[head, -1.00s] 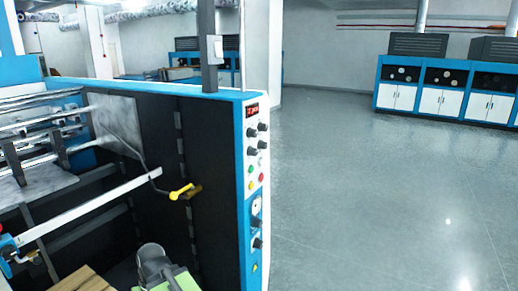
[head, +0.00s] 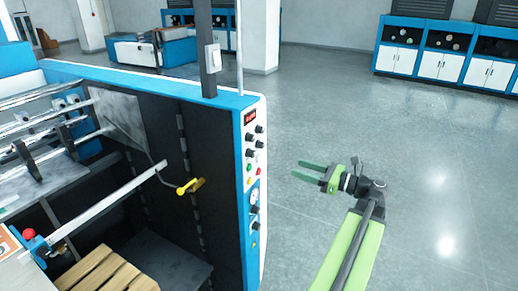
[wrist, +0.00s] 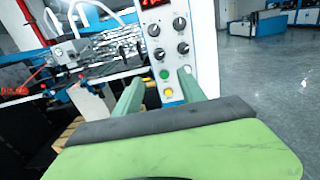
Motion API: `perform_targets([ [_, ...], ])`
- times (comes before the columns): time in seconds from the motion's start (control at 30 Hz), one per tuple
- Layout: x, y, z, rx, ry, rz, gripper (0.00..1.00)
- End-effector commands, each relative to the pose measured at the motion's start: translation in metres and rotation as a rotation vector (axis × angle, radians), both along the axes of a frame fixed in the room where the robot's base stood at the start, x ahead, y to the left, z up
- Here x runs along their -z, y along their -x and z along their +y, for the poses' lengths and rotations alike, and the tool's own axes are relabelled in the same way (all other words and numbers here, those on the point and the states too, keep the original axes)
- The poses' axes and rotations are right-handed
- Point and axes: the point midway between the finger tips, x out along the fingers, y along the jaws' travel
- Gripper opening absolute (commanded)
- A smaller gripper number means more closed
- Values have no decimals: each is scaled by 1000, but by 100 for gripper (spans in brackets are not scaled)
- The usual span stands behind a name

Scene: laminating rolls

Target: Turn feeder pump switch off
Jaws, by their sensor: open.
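The control panel (head: 251,160) is on the narrow blue-edged end of the machine. It carries a red display (head: 250,115), several black knobs (head: 249,152), coloured buttons and a gauge (head: 254,195). I cannot read which control is the feeder pump switch. My gripper (head: 298,170) is open and empty, to the right of the panel, fingers toward it with a gap. In the wrist view the panel's upper black knobs (wrist: 158,54) show beyond the fingers. A green button (wrist: 163,74) and a yellow button (wrist: 168,93) show between them; the lower panel is hidden.
A yellow-handled lever (head: 190,187) sticks out inside the machine. A post with a grey-white box (head: 212,58) rises from its top. Wooden slats (head: 110,272) lie inside, lower left. The grey floor (head: 420,190) on the right is clear, with blue-white cabinets (head: 398,60) far behind.

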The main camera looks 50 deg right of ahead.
Motion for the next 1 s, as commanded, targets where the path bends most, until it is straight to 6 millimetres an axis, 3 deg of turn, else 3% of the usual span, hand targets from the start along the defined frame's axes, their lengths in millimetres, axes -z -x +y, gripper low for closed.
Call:
perform_targets([
  [0.17,1,-14,4,-3,2,0,48],
  [0.7,2,-140,35,-7,5,2,48],
  [0.83,2,-160,40,-6,5,2,48],
  [1.0,2,-171,43,-5,5,2,48],
])
